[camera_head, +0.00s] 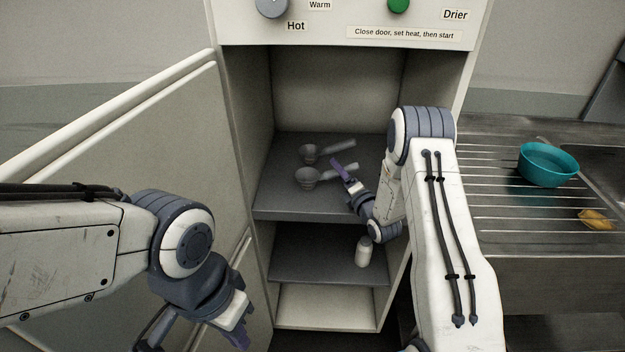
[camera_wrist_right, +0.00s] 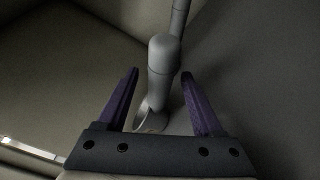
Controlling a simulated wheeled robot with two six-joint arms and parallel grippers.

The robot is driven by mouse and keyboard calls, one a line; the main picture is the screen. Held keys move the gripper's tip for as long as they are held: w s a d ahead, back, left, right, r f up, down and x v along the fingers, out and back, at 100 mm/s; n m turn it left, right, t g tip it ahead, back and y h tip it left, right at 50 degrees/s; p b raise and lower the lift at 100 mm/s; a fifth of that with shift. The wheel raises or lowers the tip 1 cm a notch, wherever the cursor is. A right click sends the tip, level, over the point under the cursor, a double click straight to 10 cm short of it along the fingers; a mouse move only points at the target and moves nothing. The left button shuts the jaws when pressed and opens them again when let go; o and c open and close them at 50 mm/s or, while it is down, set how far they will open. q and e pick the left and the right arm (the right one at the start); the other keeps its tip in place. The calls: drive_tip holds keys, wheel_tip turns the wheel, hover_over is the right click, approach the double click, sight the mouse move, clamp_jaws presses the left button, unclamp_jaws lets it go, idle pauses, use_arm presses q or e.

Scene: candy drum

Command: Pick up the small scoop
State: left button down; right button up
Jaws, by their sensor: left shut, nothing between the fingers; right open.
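Two grey scoops lie on the upper shelf of the open drier. The farther scoop (camera_head: 309,153) looks slightly smaller; the nearer scoop (camera_head: 306,178) has its handle running right towards my right gripper (camera_head: 347,174). In the right wrist view, the open right gripper (camera_wrist_right: 160,92) has a thick grey scoop handle (camera_wrist_right: 160,70) between its spread purple fingers, with gaps on both sides. Part of a bowl rim (camera_wrist_right: 149,123) shows below it, and another handle (camera_wrist_right: 181,17) shows behind. My left gripper (camera_head: 238,337) is shut and empty outside the drier, at the bottom of the head view.
The drier's side walls (camera_head: 247,130) bound the shelf (camera_head: 285,205) closely. A small white bottle (camera_head: 364,252) stands on the lower shelf. A teal bowl (camera_head: 549,165) and a yellow item (camera_head: 597,219) are on the draining rack at right.

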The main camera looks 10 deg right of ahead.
sight(334, 181)
drive_tip(key=shift+w+a+p, duration=0.2)
drive_tip(key=shift+w, duration=0.7)
drive_tip(key=shift+w+a+p, duration=0.15)
drive_tip(key=shift+w+p, duration=0.05)
drive_tip(key=shift+w, duration=0.7)
clamp_jaws()
drive_tip(key=shift+r, duration=0.15)
